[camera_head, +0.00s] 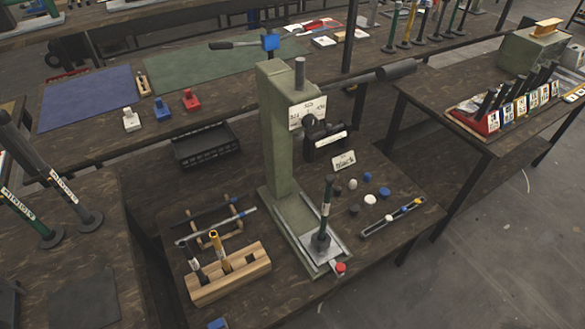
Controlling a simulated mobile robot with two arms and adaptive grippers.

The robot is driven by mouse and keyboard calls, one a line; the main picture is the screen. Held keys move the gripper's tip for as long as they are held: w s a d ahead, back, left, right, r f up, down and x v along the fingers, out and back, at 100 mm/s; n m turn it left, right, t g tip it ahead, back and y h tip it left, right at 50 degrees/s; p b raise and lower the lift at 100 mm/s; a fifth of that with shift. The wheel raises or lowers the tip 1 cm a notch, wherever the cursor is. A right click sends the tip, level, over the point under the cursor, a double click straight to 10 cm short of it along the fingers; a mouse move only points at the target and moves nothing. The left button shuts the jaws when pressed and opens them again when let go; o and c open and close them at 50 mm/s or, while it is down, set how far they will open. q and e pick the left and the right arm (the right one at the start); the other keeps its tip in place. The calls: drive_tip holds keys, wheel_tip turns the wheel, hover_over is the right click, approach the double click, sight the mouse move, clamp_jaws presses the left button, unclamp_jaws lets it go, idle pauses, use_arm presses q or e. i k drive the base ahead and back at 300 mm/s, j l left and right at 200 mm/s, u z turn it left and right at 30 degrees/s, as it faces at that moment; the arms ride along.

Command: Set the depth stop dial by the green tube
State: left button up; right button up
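A green-grey press (278,130) stands on the middle bench. Its head carries a white plate (307,112) with small printed markings that I cannot read surely. A black knob-like part (318,127) sits below the plate and may be the depth stop dial; its setting cannot be read. A dark upright tube with a green band and a white scale (326,208) stands on the press base, under the head. Another dark tube with a green lower end (45,232) stands on a round foot on the left bench. Neither of my grippers shows in this view.
A wooden block (228,275) holding upright tools stands left of the press base. A label (343,160), small knobs and a slotted strip (392,218) lie to its right. A black crate (207,146) is behind.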

sight(310, 122)
drive_tip(key=k+j+z, duration=0.5)
drive_tip(key=j, duration=0.35)
drive_tip(key=k+j+z, duration=0.5)
drive_tip(key=k+j, duration=0.2)
drive_tip(key=j, duration=0.05)
